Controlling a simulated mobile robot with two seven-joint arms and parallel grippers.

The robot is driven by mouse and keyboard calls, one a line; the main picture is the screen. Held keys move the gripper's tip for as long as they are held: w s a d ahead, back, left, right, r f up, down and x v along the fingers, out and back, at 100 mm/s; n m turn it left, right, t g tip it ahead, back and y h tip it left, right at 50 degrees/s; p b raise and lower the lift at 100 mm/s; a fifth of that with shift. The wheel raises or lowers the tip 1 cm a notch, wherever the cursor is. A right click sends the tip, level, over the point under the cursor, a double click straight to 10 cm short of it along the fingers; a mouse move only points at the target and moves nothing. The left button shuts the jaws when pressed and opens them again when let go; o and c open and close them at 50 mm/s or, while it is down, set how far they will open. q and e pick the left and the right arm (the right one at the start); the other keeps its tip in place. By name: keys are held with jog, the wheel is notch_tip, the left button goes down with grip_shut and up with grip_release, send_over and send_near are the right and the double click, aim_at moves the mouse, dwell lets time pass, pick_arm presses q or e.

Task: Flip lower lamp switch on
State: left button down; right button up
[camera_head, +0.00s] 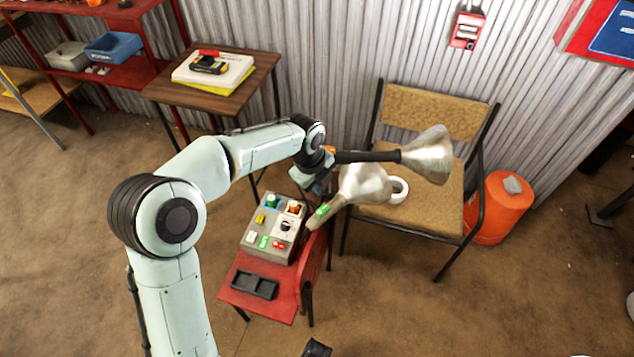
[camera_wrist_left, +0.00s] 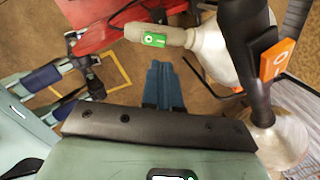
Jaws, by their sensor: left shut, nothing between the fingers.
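The lower lamp (camera_head: 365,184) has a metal shade and a pale neck, with a green switch (camera_head: 323,210) on the neck. In the left wrist view the green switch (camera_wrist_left: 155,39) shows a white round mark. The upper lamp (camera_head: 428,156) has a black neck with an orange switch (camera_wrist_left: 277,60). My left gripper (camera_head: 312,186) is close to the lower lamp's neck in the head view. In the left wrist view its blue fingers (camera_wrist_left: 160,68) are shut and empty, appearing just below the green switch; I see no clear contact.
A control box (camera_head: 262,243) with several buttons stands on a red stand (camera_head: 228,290) beside the lamps. A tan chair (camera_head: 425,212) is behind the lower lamp.

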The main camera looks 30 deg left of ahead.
aim_at(324, 207)
pick_arm(q)
jog(key=f, duration=0.3)
jog(key=w+f+b, duration=0.1)
jog(key=f, duration=0.5)
jog(key=shift+w+d+f+b, duration=0.25)
jog(key=shift+w+b, duration=0.05)
jog(key=shift+w, duration=0.1)
